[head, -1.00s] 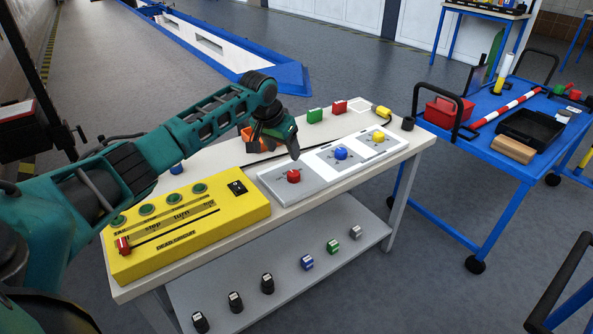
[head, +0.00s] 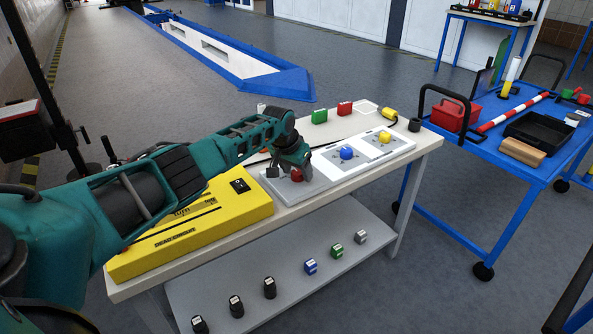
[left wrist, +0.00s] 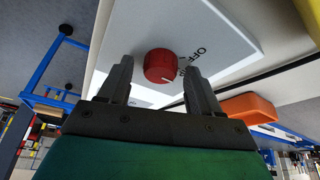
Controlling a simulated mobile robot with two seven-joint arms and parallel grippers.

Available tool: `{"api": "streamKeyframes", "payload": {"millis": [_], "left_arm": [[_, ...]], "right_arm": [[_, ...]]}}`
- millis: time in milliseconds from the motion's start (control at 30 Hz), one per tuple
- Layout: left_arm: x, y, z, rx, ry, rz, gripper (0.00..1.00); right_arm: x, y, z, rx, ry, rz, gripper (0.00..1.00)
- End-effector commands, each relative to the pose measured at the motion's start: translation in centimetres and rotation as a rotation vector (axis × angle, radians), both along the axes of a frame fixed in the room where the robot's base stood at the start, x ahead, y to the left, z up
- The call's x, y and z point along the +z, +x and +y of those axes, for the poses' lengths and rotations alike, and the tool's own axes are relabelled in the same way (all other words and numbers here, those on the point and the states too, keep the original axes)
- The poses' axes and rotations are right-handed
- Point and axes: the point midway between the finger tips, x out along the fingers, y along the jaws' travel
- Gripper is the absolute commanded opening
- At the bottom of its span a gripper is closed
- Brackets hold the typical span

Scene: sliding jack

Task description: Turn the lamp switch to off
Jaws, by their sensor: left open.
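The red rotary knob (head: 296,174) sits on a light grey plate (head: 279,190) on the workbench. In the left wrist view the red knob (left wrist: 160,66) has a white mark pointing toward the right, near printed lettering that includes "OFF". My left gripper (head: 288,175) is at the red knob in the head view. In the left wrist view its fingers (left wrist: 156,85) are open, one on each side of the knob, with visible gaps. Whether the red knob is the lamp switch I cannot read. My right gripper does not show.
A yellow control box (head: 225,205) stands left. An orange object (left wrist: 248,107) lies near one finger.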

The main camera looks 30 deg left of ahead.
Motion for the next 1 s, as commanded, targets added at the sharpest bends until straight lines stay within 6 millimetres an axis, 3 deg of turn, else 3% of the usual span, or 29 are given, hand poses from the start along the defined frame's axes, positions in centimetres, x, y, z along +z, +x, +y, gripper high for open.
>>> {"api": "streamKeyframes", "payload": {"millis": [133,700,1000], "left_arm": [[0.05,0.01,-0.02,0.000,0.000,0.000,0.63],[0.05,-0.01,0.00,0.000,0.000,0.000,0.09],[0.28,-0.01,-0.12,0.041,-0.002,0.001,0.08]], "right_arm": [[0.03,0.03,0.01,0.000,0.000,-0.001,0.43],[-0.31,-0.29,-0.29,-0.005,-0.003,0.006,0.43],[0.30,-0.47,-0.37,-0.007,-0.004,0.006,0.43]]}}
